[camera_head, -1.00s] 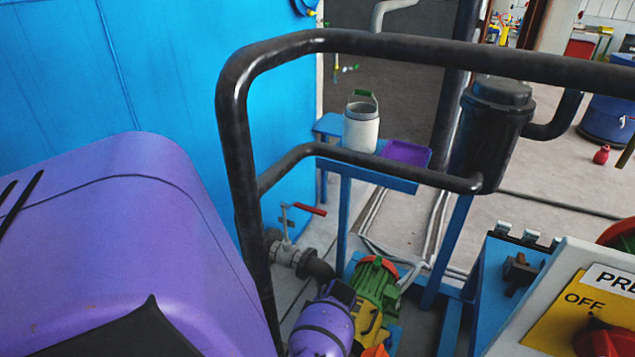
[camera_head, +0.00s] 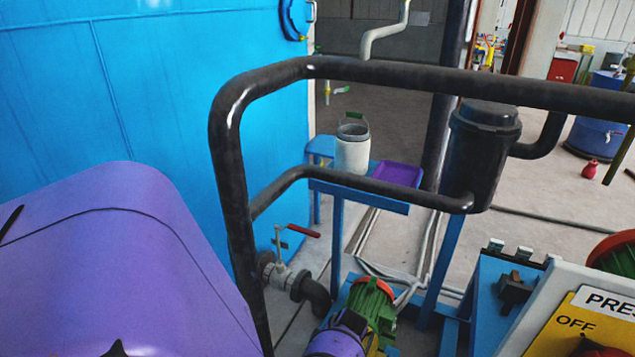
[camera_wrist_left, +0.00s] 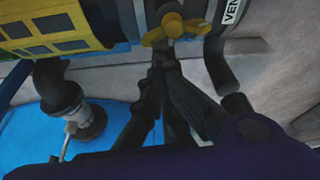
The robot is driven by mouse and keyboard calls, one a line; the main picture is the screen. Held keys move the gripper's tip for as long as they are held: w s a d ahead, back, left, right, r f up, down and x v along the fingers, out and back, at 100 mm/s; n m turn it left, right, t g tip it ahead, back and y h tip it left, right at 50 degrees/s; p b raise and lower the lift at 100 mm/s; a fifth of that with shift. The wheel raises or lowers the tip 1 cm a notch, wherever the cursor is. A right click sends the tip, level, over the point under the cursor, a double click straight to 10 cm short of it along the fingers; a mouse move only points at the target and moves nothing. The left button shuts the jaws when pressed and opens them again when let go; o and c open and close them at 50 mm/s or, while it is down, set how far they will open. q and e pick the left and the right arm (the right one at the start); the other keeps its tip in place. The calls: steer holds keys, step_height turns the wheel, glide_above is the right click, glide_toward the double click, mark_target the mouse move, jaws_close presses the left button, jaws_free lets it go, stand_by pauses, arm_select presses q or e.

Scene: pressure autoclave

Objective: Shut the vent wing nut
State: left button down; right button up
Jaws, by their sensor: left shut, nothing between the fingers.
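The vent wing nut (camera_wrist_left: 175,28) shows in the left wrist view as a small yellow two-winged nut on a grey cylindrical body, near the top middle. Its wings spread roughly left and right. A white label (camera_wrist_left: 232,10) with the letters "VEN" visible is to its right. My left gripper (camera_wrist_left: 164,68) is shut with nothing in it, its dark fingers pointing up toward the nut. The tips appear just below it; I cannot tell whether they touch. The nut and my left gripper do not show in the head view. My right gripper is not in view.
A black rail (camera_head: 228,180) crosses the head view. Beyond it are a blue stand with a white can (camera_head: 352,153) and a purple tray (camera_head: 398,174). A pump (camera_head: 365,305) and a pipe valve (camera_head: 281,277) sit low. A switch panel (camera_head: 590,325) is at right.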

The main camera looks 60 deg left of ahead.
arm_select(q)
steer(key=shift+w+m, duration=0.15)
steer(key=shift+m, duration=0.15)
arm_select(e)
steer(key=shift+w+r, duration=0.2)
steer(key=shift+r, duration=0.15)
